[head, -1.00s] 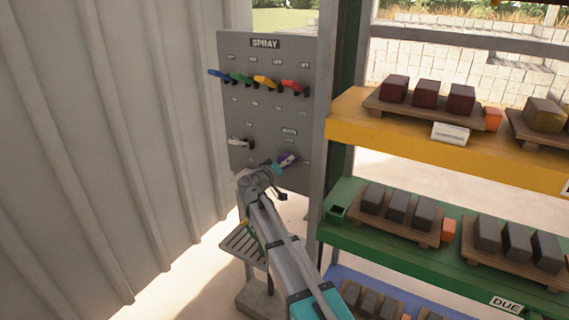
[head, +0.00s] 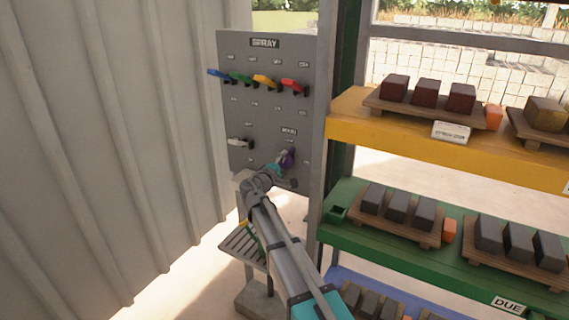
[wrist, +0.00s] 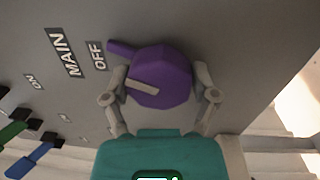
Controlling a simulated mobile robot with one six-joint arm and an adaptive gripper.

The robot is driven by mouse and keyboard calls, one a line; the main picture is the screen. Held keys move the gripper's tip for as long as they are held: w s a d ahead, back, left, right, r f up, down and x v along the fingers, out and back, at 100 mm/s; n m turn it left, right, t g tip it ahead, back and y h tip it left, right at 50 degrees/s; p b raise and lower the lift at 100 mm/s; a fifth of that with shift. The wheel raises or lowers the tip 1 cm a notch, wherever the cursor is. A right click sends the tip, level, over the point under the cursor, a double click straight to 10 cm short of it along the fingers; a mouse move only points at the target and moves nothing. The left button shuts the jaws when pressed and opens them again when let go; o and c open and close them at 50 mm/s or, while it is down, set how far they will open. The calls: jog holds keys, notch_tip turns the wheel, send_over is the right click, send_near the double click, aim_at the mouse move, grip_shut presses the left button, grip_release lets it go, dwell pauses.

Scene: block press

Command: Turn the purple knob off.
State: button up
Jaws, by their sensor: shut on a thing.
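The purple knob (head: 290,158) is low on the right of the grey panel (head: 270,110). In the wrist view, the purple knob (wrist: 172,68) is a faceted disc with a short pointer and a pale bar on its face. Its pointer reaches toward the OFF label (wrist: 97,55), beside the MAIN label (wrist: 62,52). My gripper (wrist: 160,82) has one grey finger on each side of the knob and is shut on it. In the head view, my gripper (head: 277,166) covers part of the knob.
Blue (head: 218,73), green (head: 241,78), yellow (head: 265,82) and red (head: 293,86) handles line the panel's top under a SPRAY sign (head: 264,43). A white handle (head: 239,142) sits lower left. The block shelves (head: 345,135) stand close right; a corrugated wall (head: 110,130) is left.

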jog(key=shift+n+t, duration=0.3)
jog(key=shift+n, duration=2.2)
jog(key=o, duration=1)
jog(key=shift+m+y, duration=0.3)
jog(key=shift+m, duration=0.2)
